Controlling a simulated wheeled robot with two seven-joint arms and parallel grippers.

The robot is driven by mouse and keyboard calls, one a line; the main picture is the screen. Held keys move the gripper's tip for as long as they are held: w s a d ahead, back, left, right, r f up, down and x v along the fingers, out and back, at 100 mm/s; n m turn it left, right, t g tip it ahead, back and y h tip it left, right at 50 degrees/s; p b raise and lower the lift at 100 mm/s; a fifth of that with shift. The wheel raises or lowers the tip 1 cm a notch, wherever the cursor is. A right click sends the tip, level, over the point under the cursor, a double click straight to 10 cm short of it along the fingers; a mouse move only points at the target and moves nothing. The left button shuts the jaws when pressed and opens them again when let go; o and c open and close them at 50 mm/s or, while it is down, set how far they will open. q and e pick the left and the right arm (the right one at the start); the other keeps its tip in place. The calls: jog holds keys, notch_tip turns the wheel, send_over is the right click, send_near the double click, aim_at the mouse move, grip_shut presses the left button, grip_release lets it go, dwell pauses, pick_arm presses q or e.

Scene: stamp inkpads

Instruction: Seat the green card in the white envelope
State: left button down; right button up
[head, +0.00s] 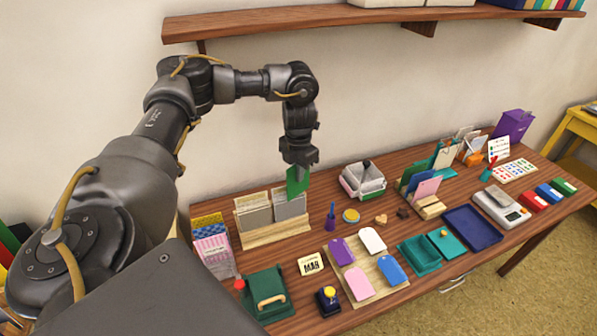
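My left gripper (298,164) points down above the wooden rack at the back left of the table. It is shut on the green card (297,182), which hangs upright below the fingers. The rack holds a beige envelope (255,217) on the left and a pale grey-white envelope (290,206) on the right. The card's lower edge overlaps the top of the right-hand envelope in the picture; I cannot tell whether it is inside or behind it. No brighter white envelope shows clearly. My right gripper is not in view.
The rack (275,237) has a purple stamp (330,222) and a grey-white box (363,181) to its right. A dark green device (266,297) and a tag board (378,289) stand in front. A wall shelf (330,20) runs above my arm.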

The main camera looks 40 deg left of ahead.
pick_arm(q)
jog(key=shift+r, duration=0.1)
jog(key=shift+f, duration=0.4)
jog(key=c, duration=1.7)
grip_release()
jog(key=shift+r, duration=0.25)
notch_tip(320, 180, up, 8)
jog(key=shift+f, duration=0.1)
jog(key=shift+s, duration=0.1)
